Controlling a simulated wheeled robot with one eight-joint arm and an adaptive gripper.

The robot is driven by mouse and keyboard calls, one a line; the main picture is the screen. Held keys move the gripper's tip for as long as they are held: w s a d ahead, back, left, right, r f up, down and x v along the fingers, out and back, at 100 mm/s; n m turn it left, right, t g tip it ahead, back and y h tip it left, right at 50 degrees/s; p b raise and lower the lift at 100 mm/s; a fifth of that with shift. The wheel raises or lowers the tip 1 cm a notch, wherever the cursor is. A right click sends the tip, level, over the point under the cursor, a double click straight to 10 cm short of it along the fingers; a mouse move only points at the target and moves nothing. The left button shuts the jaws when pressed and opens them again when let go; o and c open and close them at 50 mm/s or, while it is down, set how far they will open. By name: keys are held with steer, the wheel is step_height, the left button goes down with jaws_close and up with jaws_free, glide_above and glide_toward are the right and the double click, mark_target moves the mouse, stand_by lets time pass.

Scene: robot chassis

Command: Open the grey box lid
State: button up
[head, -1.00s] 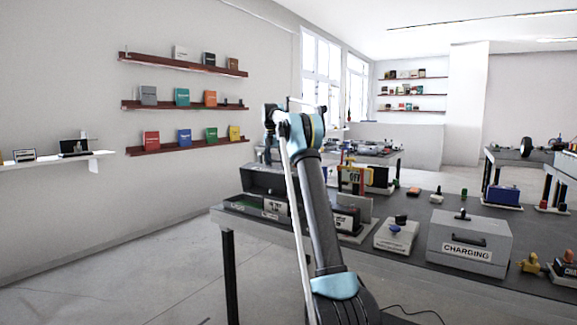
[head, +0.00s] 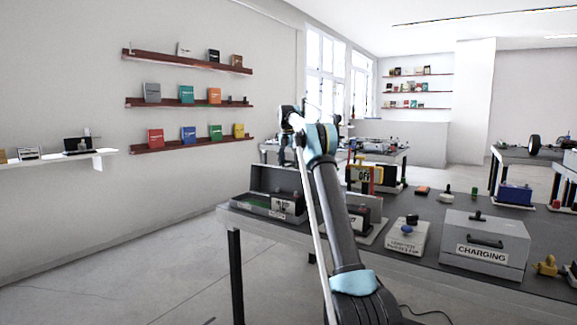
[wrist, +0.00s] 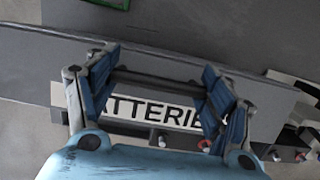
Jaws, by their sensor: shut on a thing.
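My gripper (wrist: 158,88) shows in the wrist view with its blue fingers on either side of a dark bar-like handle (wrist: 155,79), shut on it. Below the handle is a grey surface with a white label, partly covered, reading "ATTERIE" (wrist: 150,108). In the head view my gripper is hidden behind my arm. A grey box with a "CHARGING" label (head: 483,252) and a dark handle on its front stands at right, its lid down. A grey open box (head: 272,187) with a raised back panel is left of my arm. Which box the handle belongs to is unclear.
Wall shelves (head: 190,145) hold several boxes at left. The floor (head: 130,275) at front left is clear.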

steer(key=shift+w+a, duration=0.1)
steer(key=shift+a, duration=0.05)
steer(key=o, duration=1.5)
steer(key=shift+o, duration=0.2)
steer(key=shift+s+a+r, duration=0.15)
steer(key=shift+r, duration=1.45)
steer(key=shift+s+a+r, duration=0.1)
steer(key=shift+s+r, duration=0.05)
steer(key=shift+r, duration=1.85)
